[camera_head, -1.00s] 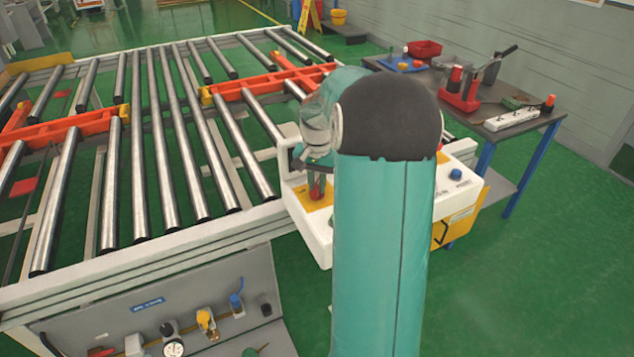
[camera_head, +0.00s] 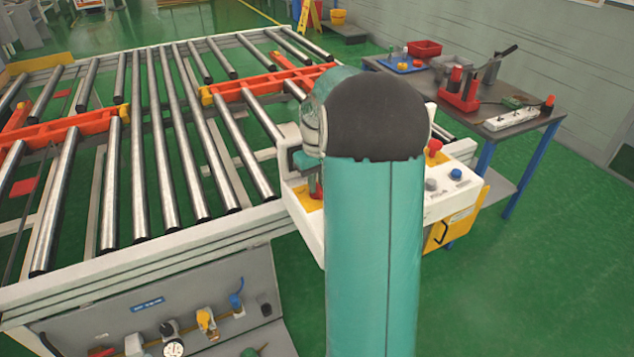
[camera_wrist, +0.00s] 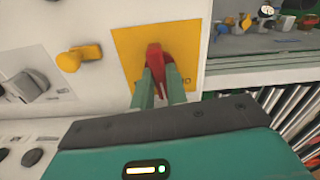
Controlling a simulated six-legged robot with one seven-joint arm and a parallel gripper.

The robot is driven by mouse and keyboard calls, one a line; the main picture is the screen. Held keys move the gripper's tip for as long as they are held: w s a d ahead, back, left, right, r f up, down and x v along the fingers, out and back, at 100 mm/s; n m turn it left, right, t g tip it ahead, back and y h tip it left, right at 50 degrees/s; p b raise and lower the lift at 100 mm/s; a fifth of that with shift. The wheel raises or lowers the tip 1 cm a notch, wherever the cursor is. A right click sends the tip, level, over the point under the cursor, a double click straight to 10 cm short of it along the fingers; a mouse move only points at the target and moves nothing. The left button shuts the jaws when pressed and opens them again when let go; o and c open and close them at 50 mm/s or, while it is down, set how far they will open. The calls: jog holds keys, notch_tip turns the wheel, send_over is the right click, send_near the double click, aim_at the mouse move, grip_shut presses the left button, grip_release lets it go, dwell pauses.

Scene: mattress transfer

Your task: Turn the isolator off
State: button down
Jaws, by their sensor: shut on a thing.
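The isolator is a red handle (camera_wrist: 155,60) on a yellow plate (camera_wrist: 126,48) of a white control box. In the wrist view my gripper (camera_wrist: 160,80) has its green fingers on either side of the red handle and is shut on it. In the head view the yellow plate (camera_head: 300,199) and a bit of the red handle show at the left part of the white box (camera_head: 312,232). My own teal arm hides the middle of the box and most of my gripper there.
A roller conveyor (camera_head: 150,160) with orange bars fills the left. A grey panel (camera_head: 150,305) with valves and a gauge is below it. A table (camera_head: 520,120) with tools stands at the back right. The box also has a red button (camera_head: 435,146) and a blue button (camera_head: 455,174). Green floor is clear at the right.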

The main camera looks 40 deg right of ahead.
jog(key=n, duration=0.3)
jog(key=shift+n, duration=0.4)
jog(key=shift+w+n, duration=0.1)
jog(key=shift+n, duration=1.8)
jog(key=c, duration=1.4)
grip_release()
notch_tip(320, 180, up, 14)
